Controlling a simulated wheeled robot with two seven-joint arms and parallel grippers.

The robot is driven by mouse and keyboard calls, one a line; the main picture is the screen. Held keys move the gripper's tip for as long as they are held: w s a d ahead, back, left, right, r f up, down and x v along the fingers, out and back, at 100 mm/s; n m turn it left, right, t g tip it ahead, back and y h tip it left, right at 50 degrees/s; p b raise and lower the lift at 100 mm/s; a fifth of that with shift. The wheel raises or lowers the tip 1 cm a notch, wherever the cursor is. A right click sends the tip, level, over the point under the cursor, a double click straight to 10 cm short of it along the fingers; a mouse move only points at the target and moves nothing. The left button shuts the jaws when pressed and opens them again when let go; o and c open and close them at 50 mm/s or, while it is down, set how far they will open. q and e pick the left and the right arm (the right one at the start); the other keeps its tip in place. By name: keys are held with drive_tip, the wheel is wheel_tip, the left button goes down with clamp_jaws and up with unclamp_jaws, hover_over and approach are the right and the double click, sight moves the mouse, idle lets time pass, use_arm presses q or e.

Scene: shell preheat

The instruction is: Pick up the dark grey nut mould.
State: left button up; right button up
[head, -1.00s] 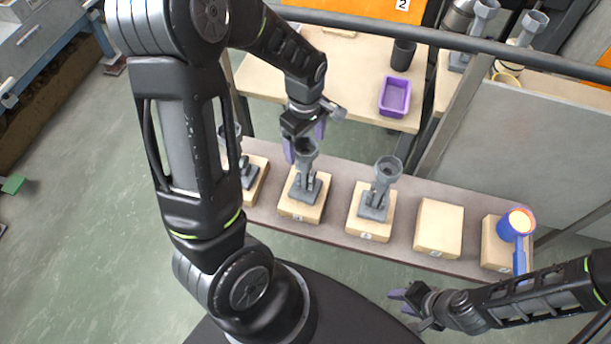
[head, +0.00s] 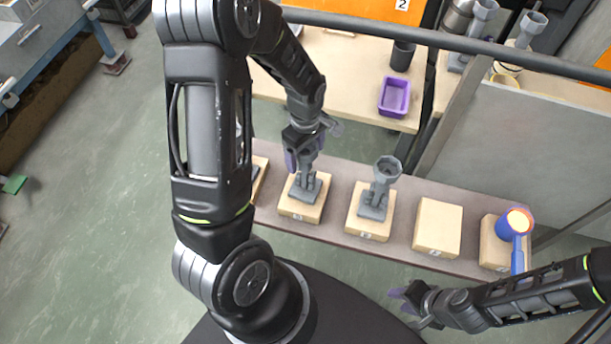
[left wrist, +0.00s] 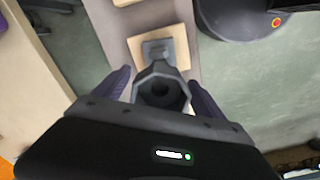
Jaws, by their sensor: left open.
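A dark grey mould with a six-sided cup (left wrist: 160,92) stands upright on a pale wooden block (left wrist: 178,38), its mouth facing my left wrist camera. In the head view its base (head: 305,187) shows on the second block from the left, while my left gripper (head: 303,157) hides its cup. My left gripper is open, with one purple finger on each side of the cup in the left wrist view. I cannot tell whether the fingers touch it. A similar grey mould (head: 379,190) stands on the block to the right. My right gripper (head: 406,298) hangs near the front, away from the moulds.
The blocks stand in a row on a narrow brown bench (head: 330,228). An empty block (head: 438,226) and a blue ladle-like tool with glowing contents (head: 517,222) are at the right. A purple tray (head: 394,97) and dark cup (head: 402,56) stand on the table behind.

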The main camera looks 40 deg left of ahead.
use_arm(q)
drive_tip(key=shift+c, duration=0.3)
clamp_jaws()
idle(0.5)
